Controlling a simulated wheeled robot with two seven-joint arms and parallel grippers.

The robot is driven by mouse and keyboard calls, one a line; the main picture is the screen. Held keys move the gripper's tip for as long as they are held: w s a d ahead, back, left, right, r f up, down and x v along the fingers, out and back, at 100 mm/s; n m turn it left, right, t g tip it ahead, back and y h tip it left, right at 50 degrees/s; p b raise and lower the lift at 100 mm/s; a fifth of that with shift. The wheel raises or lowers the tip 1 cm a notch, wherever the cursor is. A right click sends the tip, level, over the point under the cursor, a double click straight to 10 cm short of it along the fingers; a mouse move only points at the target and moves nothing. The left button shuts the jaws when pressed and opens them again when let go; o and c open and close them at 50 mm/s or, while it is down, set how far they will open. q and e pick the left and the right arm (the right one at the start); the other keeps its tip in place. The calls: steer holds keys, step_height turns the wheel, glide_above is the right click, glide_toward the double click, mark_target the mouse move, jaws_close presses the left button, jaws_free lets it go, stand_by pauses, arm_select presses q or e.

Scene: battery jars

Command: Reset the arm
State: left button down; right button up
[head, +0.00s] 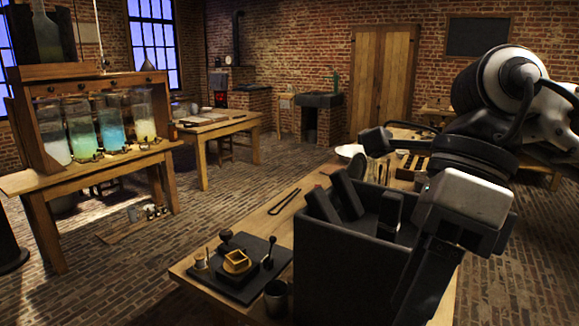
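My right arm comes in from the right, and its pale grey and black end (465,200) hangs over the near workbench (268,222). It overlaps the right side of a dark open box (350,255) in the picture; I cannot tell whether they touch. Its fingers cannot be made out clearly against the dark parts, so I cannot tell whether they are open or hold anything. My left gripper is not in view. Several glass battery jars (82,130) with pale, greenish, blue and yellow liquid stand in a wooden rack (40,150) at the left.
On the near bench lie a black tray (238,287) with a yellow square piece (237,262), a metal cup (277,298) and a thin bent tool (285,201). A wooden table (212,128) stands further back. The brick floor between is open.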

steer(key=w+a+r+m+g+y, duration=0.15)
steer(key=a+m+g+y, duration=0.4)
steer(key=a+y, duration=0.85)
steer(key=w+d+f+m+t+h, duration=0.1)
steer(key=w+d+f+m+t, duration=0.4)
steer(key=m+t, duration=0.8)
steer(key=w+d+f+m+t+h, duration=0.15)
steer(key=w+f+m+t, duration=0.5)
steer(key=m+t, duration=0.7)
steer(key=s+d+f+m+g+h, duration=0.1)
steer(key=d+f+m+h, duration=0.35)
steer(key=f, duration=0.45)
steer(key=s+d+f+m+h, duration=0.1)
steer(key=d+f+m+h, duration=0.2)
steer(key=f+m+h, duration=0.45)
steer(key=s+d+f+m+g, duration=0.1)
steer(key=s+d+f+g, duration=0.1)
steer(key=s+f, duration=0.4)
steer(key=s+d+f+m+g+h, duration=0.1)
steer(key=s+f+g, duration=0.3)
steer(key=f, duration=0.6)
steer(key=shift+s+d+f, duration=0.35)
steer(key=shift+s+d, duration=0.45)
steer(key=shift+s, duration=0.45)
steer(key=shift+h, duration=0.25)
